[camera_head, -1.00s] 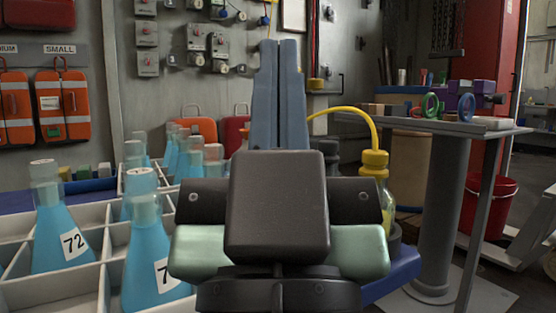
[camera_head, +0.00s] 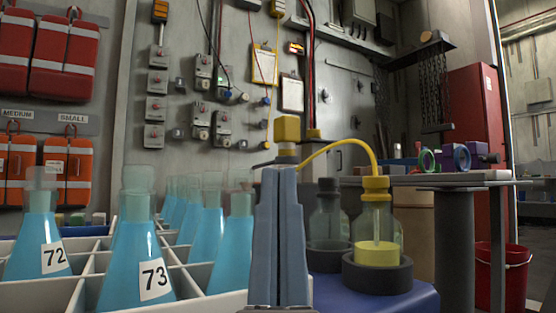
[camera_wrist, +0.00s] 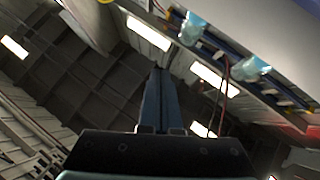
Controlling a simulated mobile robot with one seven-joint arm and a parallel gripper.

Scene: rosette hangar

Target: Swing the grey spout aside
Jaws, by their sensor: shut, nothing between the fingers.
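A yellow block-shaped head (camera_head: 287,129) stands behind my fingertips in the head view. A thin dark grey bar (camera_head: 262,164), which looks like the spout, sticks out to the left below it. A yellow hose (camera_head: 340,140) arches right to a yellow-capped bottle (camera_head: 377,220) with yellow liquid. My gripper (camera_head: 279,170) points upward with its blue-grey fingers shut and empty. Its tips overlap the bar's base in the picture; I cannot tell whether they touch. My fingers hide the post below. In the wrist view the shut fingers (camera_wrist: 158,72) point at the ceiling.
A white divided crate (camera_head: 190,283) of blue flasks, some numbered (camera_head: 153,275), fills the left. A dark stoppered bottle (camera_head: 328,225) stands close right of my fingers. A grey table (camera_head: 450,179) with small coloured things and a red bucket (camera_head: 505,270) are farther right.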

